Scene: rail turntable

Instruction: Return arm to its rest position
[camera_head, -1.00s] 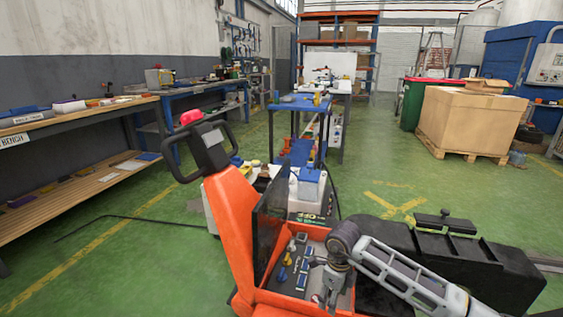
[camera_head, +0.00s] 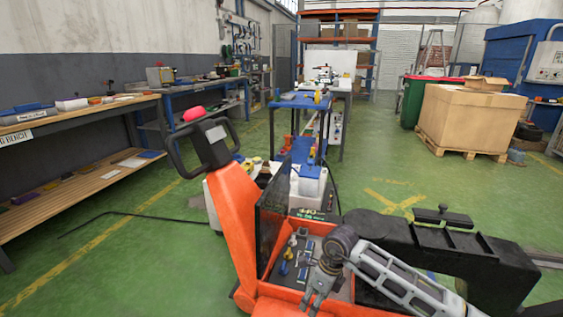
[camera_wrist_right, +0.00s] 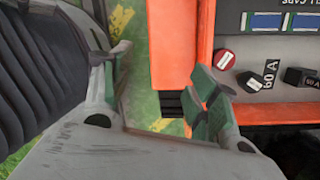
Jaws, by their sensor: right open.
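My right arm (camera_head: 405,282) reaches in from the lower right in the head view. Its gripper (camera_head: 317,297) hangs over the front right part of the orange-rimmed tray (camera_head: 272,291) and points down. In the right wrist view the two fingers of the right gripper (camera_wrist_right: 160,85) stand apart with nothing between them. The orange rim (camera_wrist_right: 173,45) and green floor show behind them. My left gripper is not in view.
The tray holds small parts, including a red-and-white round one (camera_wrist_right: 225,59) and black fuse-like blocks (camera_wrist_right: 250,80). A dark upright panel (camera_head: 272,215) stands at the tray's back left. A black machine body (camera_head: 440,250) lies to the right.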

